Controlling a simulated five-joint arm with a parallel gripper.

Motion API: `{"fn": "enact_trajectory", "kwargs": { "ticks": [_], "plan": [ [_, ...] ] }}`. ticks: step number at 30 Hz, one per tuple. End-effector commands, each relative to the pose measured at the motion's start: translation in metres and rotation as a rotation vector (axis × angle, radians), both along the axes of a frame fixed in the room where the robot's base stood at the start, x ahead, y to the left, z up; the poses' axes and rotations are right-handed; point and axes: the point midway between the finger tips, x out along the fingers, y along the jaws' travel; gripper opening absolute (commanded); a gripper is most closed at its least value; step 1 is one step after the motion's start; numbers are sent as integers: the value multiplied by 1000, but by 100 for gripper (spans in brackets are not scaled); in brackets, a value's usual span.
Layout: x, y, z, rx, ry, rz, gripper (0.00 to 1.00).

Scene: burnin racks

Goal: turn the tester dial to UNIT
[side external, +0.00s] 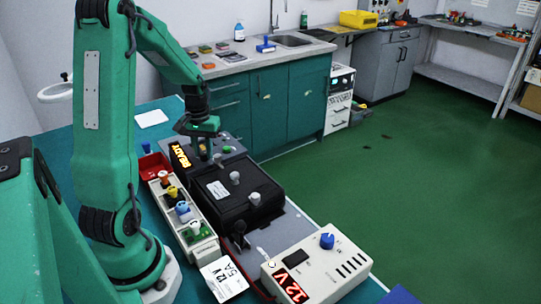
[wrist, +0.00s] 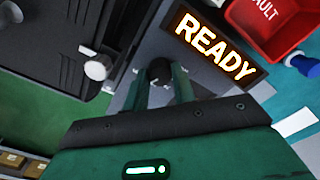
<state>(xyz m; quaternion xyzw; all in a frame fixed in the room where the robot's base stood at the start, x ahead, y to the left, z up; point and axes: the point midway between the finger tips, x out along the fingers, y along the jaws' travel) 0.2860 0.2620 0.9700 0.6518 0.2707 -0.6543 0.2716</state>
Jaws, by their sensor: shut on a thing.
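The tester (side external: 232,143) is a grey panel behind the black box in the side view, with a lit amber READY display (side external: 181,156). The display also shows large in the wrist view (wrist: 216,46). My gripper (side external: 207,153) points down over the tester. In the wrist view my gripper (wrist: 161,80) has its two green fingers on either side of a small dark dial knob (wrist: 160,70), shut on it. The dial's markings and pointer are too small or hidden to read.
A black box (side external: 238,190) with white knobs stands just in front of the tester. A red FAULT bin (wrist: 268,22) lies beside the display. A tray (side external: 207,245) holds several coloured-knob units. A white supply (side external: 325,272) reads 12 V.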

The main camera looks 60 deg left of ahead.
Motion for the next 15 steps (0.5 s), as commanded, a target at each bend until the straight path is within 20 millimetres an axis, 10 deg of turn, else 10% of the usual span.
{"fn": "enact_trajectory", "kwargs": {
  "ticks": [15],
  "plan": [
    [4,-1,0,13,-13,-257,3]
  ]
}}
